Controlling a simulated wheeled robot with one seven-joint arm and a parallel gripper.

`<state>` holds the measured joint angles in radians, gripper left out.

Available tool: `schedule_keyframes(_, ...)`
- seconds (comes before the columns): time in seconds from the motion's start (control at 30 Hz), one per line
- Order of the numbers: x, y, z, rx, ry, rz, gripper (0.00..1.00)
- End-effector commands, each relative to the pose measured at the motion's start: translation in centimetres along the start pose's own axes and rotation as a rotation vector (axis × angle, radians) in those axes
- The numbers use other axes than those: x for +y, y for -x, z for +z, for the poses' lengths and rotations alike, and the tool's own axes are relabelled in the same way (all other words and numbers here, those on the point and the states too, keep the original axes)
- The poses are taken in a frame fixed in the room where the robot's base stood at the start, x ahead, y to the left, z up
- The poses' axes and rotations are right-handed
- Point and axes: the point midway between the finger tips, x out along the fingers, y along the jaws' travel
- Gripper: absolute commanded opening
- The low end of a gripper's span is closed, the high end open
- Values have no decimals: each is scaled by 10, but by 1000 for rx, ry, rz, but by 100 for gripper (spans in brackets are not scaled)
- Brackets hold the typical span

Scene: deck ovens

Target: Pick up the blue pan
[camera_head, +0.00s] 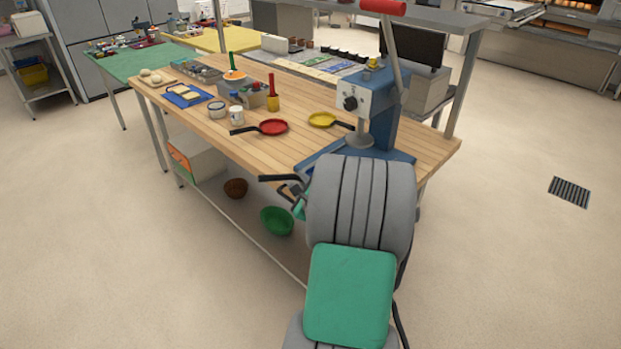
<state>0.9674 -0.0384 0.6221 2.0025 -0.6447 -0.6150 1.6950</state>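I cannot make out a blue pan for certain. A red pan (273,127) and a yellow pan (322,119), both with dark handles, lie flat on the wooden table. My gripper (288,191) is at the table's near edge, left of my grey arm, and partly hidden by it. A dark bar (278,178) shows at the gripper; I cannot tell whether it is a finger or a pan handle. My arm hides the table's near right part. The finger opening is too small and covered to read.
A blue and white press (352,103) with a red-tipped lever stands on the wooden table (225,136); its blue base lies just beyond my arm. Mugs, a grey bin and a blue board stand farther left. A green bowl (277,221) and brown basket (236,188) sit on the lower shelf.

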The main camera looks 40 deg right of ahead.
Motion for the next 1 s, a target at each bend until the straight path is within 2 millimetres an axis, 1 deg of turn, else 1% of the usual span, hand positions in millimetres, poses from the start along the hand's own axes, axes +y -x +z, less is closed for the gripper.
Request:
schedule_keyframes(0.03,0,-9,2,-2,0,4,29)
schedule_keyframes(0.1,0,-16,1,-1,2,2,29)
schedule_keyframes(0.17,0,-19,1,0,1,1,29)
schedule_keyframes(0.33,0,-19,0,0,2,0,29)
schedule_keyframes(0.6,0,-19,0,0,3,0,7)
schedule_keyframes(0.7,0,-19,1,0,3,0,0)
schedule_keyframes(1.0,0,-19,1,0,3,0,0)
